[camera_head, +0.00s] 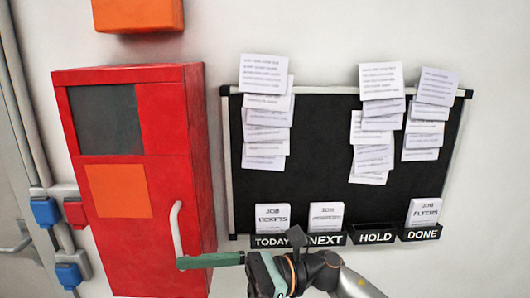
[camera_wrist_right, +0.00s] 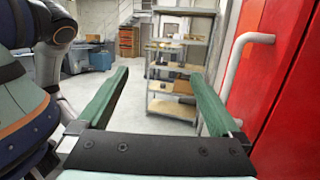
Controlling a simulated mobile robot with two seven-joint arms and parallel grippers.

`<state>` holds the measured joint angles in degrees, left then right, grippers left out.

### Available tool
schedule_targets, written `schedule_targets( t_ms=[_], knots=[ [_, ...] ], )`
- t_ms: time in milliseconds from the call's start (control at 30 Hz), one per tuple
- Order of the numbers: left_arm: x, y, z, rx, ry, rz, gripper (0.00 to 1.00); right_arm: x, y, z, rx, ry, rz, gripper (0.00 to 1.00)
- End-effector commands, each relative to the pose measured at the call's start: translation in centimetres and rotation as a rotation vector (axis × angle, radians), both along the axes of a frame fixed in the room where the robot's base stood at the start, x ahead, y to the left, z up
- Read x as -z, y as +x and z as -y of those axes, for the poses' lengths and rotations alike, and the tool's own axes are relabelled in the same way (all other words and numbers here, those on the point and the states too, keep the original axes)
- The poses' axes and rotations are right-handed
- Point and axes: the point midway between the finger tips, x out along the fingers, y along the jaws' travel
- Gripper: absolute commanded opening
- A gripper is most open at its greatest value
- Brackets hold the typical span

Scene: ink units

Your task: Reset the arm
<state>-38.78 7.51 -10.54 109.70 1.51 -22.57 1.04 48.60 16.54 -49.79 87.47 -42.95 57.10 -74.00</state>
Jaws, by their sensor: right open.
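My right arm (camera_head: 325,271) reaches in from the lower right in the head view, in front of the wall. Its gripper (camera_head: 212,260) points left, with a green finger crossing in front of the red cabinet (camera_head: 170,190) near the lower end of its pale handle (camera_head: 175,228). In the right wrist view the gripper (camera_wrist_right: 158,73) has its two green fingers wide apart with nothing between them. The cabinet (camera_wrist_right: 285,110) and its handle (camera_wrist_right: 238,60) stand just right of the right finger; I cannot tell whether they touch. My left gripper is not in view.
A black board (camera_head: 320,150) with paper sheets and labelled pockets (camera_head: 375,234) hangs right of the cabinet. Pipes with blue boxes (camera_head: 45,211) run at the left. In the wrist view, a metal shelf (camera_wrist_right: 172,106) stands beyond the fingers, with open floor (camera_wrist_right: 140,112) before it.

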Motion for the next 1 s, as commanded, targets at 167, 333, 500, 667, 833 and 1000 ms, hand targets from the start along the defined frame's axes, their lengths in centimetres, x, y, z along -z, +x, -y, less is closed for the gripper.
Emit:
schedule_targets(
  t_ms=[167, 333, 500, 667, 833, 1000],
  knots=[
    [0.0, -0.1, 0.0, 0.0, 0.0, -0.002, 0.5, 1.4, 3.0, 1.6, 0.141, 0.196, -0.584, 1.0],
    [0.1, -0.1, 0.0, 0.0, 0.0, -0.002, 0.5, 5.8, 6.4, 5.4, 0.249, 0.387, -1.146, 1.0],
    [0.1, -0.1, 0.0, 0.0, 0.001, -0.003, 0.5, 13.7, 8.0, 10.5, 0.341, 0.61, -1.702, 1.0],
    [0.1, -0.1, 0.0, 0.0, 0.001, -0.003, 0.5, 23.3, 6.2, 15.8, 0.423, 0.867, -2.202, 1.0],
    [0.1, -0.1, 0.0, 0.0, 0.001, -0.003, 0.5, 33.4, 0.3, 21.1, 0.509, 1.209, -2.66, 1.0],
    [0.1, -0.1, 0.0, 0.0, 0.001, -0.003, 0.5, 39.9, -6.8, 24.5, -0.507, -1.327, 2.546, 1.0]
  ],
)
